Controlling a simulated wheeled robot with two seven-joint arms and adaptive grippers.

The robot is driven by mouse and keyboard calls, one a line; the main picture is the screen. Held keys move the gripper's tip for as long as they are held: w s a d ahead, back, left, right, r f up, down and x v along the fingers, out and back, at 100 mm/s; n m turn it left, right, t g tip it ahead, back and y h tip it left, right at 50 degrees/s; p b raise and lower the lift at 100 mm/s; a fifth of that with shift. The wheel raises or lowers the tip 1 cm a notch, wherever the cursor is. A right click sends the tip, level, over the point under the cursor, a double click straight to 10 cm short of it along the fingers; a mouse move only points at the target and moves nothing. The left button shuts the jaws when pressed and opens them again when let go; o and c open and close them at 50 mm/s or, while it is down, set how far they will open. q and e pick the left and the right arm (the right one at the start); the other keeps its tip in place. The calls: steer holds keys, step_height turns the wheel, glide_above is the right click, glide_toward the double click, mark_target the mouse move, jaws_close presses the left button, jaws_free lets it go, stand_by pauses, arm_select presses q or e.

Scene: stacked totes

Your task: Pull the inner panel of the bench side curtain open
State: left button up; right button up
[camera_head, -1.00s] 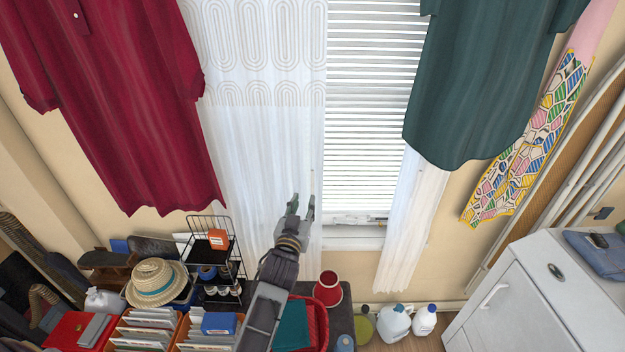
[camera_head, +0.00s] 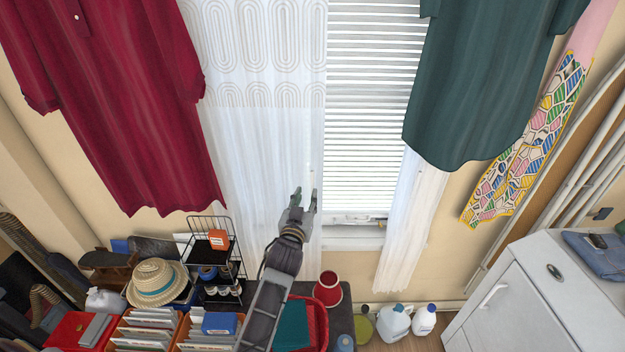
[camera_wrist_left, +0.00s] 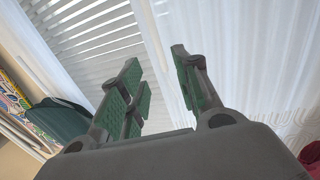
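The white sheer curtain (camera_head: 265,165) hangs on the left part of the window, above the bench, with a looped pattern near its top. Its inner edge hangs straight beside the blinds. My left gripper (camera_head: 305,198) is in front of the curtain's lower part, close to this edge. In the left wrist view, the two green-padded fingers (camera_wrist_left: 160,88) are spread apart. The curtain (camera_wrist_left: 235,45) fills the right side there, and its edge runs down through the gap between the fingers as seen. I cannot tell whether they touch the cloth. My right gripper is in neither view.
A red garment (camera_head: 110,100) hangs at left and a dark green one (camera_head: 490,80) at right. A second white curtain (camera_head: 410,220) hangs right of the blinds (camera_head: 370,110). Below are a wire rack (camera_head: 212,250), a straw hat (camera_head: 157,282) and a red vase (camera_head: 328,290).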

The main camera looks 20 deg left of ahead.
mark_target(312, 181)
arm_select(q)
steer(key=shift+w+a+p, duration=0.15)
steer(key=shift+w+p, duration=0.05)
steer(key=shift+w, duration=1.5)
steer(key=shift+w+a+p, duration=0.15)
steer(key=shift+w+p, duration=0.05)
steer(key=shift+w, duration=1.5)
steer(key=shift+w+a+p, duration=0.15)
steer(key=shift+w+p, duration=0.05)
steer(key=shift+w, duration=1.5)
jaws_close()
